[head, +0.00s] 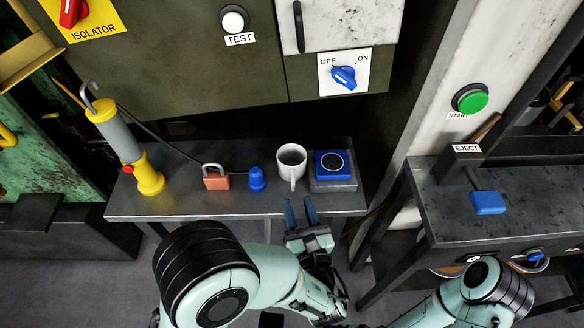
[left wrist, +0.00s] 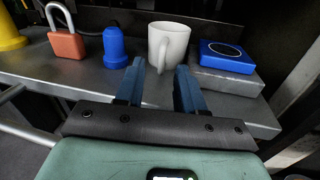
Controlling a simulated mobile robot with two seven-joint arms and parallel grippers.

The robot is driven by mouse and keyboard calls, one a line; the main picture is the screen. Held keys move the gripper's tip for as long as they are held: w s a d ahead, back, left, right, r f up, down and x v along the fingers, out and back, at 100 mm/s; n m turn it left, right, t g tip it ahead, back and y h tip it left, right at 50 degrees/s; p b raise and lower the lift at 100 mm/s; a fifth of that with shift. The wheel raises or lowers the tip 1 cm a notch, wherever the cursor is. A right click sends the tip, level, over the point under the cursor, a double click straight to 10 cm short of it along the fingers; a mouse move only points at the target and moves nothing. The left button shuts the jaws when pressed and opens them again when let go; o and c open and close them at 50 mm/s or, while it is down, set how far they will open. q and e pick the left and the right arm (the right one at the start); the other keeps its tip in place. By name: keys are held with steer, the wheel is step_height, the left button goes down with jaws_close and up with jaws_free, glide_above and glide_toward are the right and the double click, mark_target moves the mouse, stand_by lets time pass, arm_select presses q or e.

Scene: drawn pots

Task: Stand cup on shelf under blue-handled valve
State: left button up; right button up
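A white cup (head: 291,163) stands upright on a grey metal bench (head: 190,204), its handle turned toward me. It also shows in the left wrist view (left wrist: 174,42). My left gripper (head: 300,208) is open and empty at the bench's front edge, just short of the cup. In the left wrist view its two blue fingers (left wrist: 160,72) point at the cup, with the handle in line with the gap between them. My right gripper is out of view; only part of that arm shows at lower right. I cannot make out a blue-handled valve or a shelf under one.
Left of the cup are a blue bulb-shaped piece (head: 257,179), an orange padlock (head: 215,177) and a yellow-grey lamp (head: 133,150). Right is a blue-topped box (head: 333,168). A cabinet with a blue switch (head: 344,77) hangs behind. A second bench (head: 480,228) carries a blue lever (head: 487,203).

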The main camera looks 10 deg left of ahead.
mark_target(294, 185)
arm_select(q)
steer(key=x, duration=0.7)
steer(key=shift+w+d+r+b, duration=0.1)
steer(key=shift+w+r+b, duration=0.05)
steer(key=shift+w+b, duration=0.15)
steer(key=shift+s, duration=0.1)
jaws_close()
